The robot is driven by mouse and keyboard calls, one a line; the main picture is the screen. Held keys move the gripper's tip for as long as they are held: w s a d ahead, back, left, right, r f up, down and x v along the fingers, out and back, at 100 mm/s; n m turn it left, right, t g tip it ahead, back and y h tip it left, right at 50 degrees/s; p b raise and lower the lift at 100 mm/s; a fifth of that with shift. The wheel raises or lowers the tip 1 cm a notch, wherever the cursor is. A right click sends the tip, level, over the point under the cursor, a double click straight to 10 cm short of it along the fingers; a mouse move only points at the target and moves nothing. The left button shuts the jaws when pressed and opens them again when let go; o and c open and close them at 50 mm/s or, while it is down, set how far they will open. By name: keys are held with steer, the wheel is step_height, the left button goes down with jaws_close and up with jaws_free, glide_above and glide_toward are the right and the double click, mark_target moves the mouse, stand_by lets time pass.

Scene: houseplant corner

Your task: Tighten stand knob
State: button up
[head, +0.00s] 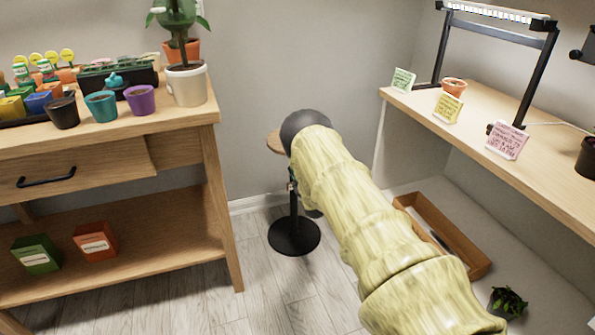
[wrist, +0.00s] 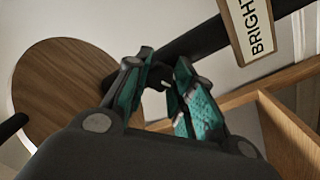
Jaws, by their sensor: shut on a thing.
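The plant stand has a round wooden top (head: 275,143), a black post (head: 294,208) and a round black base (head: 293,238) on the floor. In the wrist view, its wooden top (wrist: 60,95) is at left and its dark post (wrist: 215,38) runs to the upper right. My gripper (wrist: 162,80), with teal finger pads, is at the post just beside the wooden top. Its fingers are shut on the small dark stand knob, which is mostly hidden between them. In the head view, my sleeved arm hides most of the gripper and part of the stand.
A wooden tag reading "BRIGH..." (wrist: 250,25) is by the post. A shallow wooden tray (head: 440,235) lies right of my arm. A potting bench (head: 185,125) with pots stands left, and a shelf (head: 460,130) with a grow light (head: 495,12) stands right. Floor left of the stand is clear.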

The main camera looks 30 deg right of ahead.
steer(key=shift+d+f+m, duration=0.1)
steer(key=shift+m, duration=0.3)
steer(key=o, duration=1)
steer(key=shift+s+d, duration=0.1)
steer(key=shift+o, duration=0.2)
steer(key=shift+a, duration=0.2)
steer(key=v, duration=1.1)
steer(key=shift+s+a, duration=0.2)
steer(key=shift+s, duration=0.15)
